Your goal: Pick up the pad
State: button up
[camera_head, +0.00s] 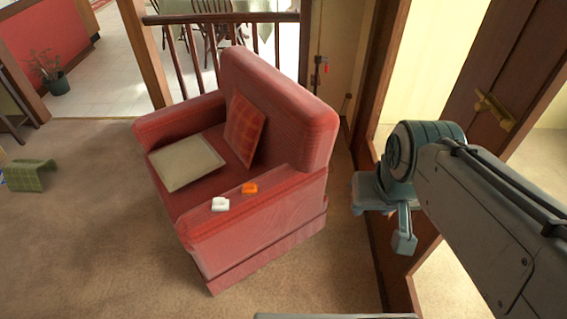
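A flat, square, pale beige pad-like thing with a lighter rim (186,163) lies on the seat of the red armchair (285,218). It is toward the front left of the seat, and nothing covers it. My gripper (388,222) is right of the armchair and well apart from the beige thing. It points down at the end of my grey arm. I see nothing held in it, but its fingers are seen too poorly to tell whether they are open.
A red plaid cushion (246,131) leans on the chair's back. A white item (220,204) and an orange item (249,188) lie on its near armrest. A wooden railing (222,40) stands behind, a wooden door (490,90) at right.

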aim_at(249, 189)
jog(key=z, duration=0.05)
jog(key=i, duration=0.75)
jog(key=u, duration=0.7)
jog(key=i, duration=0.6)
jog(key=u, duration=0.55)
